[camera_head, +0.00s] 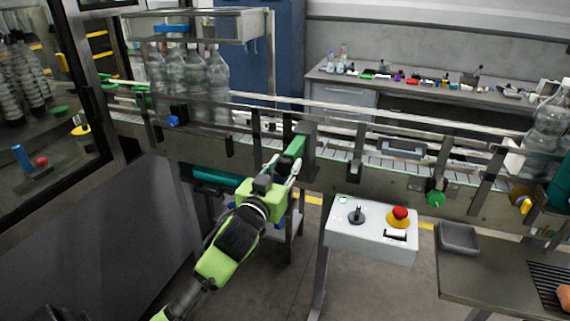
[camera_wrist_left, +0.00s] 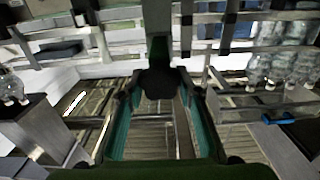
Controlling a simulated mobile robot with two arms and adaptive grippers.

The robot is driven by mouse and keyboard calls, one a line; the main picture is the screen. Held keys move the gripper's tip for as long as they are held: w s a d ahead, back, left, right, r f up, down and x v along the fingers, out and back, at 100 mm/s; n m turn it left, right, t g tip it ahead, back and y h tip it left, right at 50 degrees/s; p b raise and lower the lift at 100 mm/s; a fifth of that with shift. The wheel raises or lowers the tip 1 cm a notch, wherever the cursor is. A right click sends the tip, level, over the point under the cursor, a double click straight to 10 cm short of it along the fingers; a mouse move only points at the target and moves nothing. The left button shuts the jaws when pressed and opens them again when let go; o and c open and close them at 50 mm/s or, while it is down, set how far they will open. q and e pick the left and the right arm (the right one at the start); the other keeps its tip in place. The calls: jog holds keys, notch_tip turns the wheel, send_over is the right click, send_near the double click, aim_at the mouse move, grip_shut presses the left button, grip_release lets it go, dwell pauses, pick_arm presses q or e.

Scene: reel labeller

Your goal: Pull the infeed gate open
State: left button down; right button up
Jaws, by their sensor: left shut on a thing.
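The infeed gate's green handle (camera_head: 295,146) sticks out at the front rail of the conveyor, in the middle of the head view. My left gripper (camera_head: 284,167) reaches up to it and is shut on it. In the left wrist view the handle (camera_wrist_left: 158,50), with a dark rounded end, lies between the fingers of my left gripper (camera_wrist_left: 158,98). The rest of the gate is hard to tell apart from the rails and posts. My right gripper is not in view.
Clear bottles (camera_head: 190,85) stand on the conveyor (camera_head: 390,172) at left, others (camera_head: 549,120) at far right. A control box (camera_head: 372,238) with a red button stands right of my left arm. A grey tray (camera_head: 458,237) lies on a table at right.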

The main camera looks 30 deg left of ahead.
pick_arm(q)
jog(key=c, duration=1.5)
grip_release()
jog(key=shift+o, duration=0.2)
jog(key=v, duration=1.2)
jog(key=shift+a+f, duration=0.1)
jog(key=shift+f, duration=0.05)
